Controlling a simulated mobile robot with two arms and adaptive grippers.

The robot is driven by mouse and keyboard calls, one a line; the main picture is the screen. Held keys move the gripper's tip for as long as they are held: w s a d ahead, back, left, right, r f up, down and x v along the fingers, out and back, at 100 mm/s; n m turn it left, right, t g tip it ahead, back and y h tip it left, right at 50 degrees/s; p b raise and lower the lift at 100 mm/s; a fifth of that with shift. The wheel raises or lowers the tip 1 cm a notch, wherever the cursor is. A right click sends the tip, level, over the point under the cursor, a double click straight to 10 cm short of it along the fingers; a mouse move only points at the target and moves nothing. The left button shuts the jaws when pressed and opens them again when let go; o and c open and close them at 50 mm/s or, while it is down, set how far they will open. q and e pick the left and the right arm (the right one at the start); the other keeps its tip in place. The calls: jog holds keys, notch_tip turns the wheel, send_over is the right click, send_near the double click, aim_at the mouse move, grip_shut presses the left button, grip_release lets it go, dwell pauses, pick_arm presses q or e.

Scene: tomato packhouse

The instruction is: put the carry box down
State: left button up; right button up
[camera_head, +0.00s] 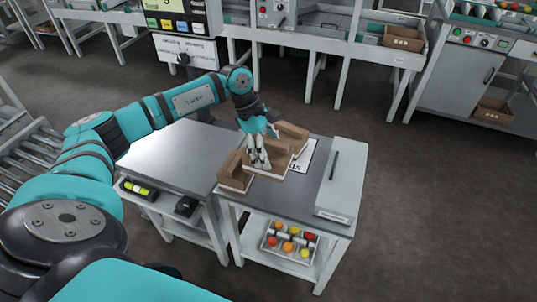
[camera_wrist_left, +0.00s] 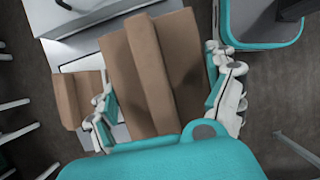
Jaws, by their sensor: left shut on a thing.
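The brown carry box (camera_head: 272,166) is over the right part of the grey worktable (camera_head: 318,150). My left gripper (camera_head: 259,157) points down and is shut on it. In the left wrist view the box (camera_wrist_left: 180,60), with a raised bar along its middle, lies between the two fingers of the left gripper (camera_wrist_left: 167,105). The gripper hides part of the box. I cannot tell whether its underside touches the tabletop. My right gripper is out of view.
A white marked sheet (camera_head: 304,156) lies on the table. A grey case (camera_head: 343,180) fills the table's right end. A tray (camera_head: 290,258) with tomatoes sits on the lower shelf.

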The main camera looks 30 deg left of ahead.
pick_arm(q)
notch_tip(320, 180, down, 3)
jog(key=shift+r+p, duration=0.15)
jog(key=shift+p, duration=0.15)
jog(key=shift+f+b, duration=0.55)
jog(key=shift+b, duration=0.05)
jog(key=o, duration=1.2)
jog(key=shift+s+r, duration=0.1)
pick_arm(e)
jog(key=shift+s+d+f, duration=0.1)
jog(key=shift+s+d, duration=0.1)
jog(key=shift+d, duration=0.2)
pick_arm(q)
jog(key=shift+r, duration=0.1)
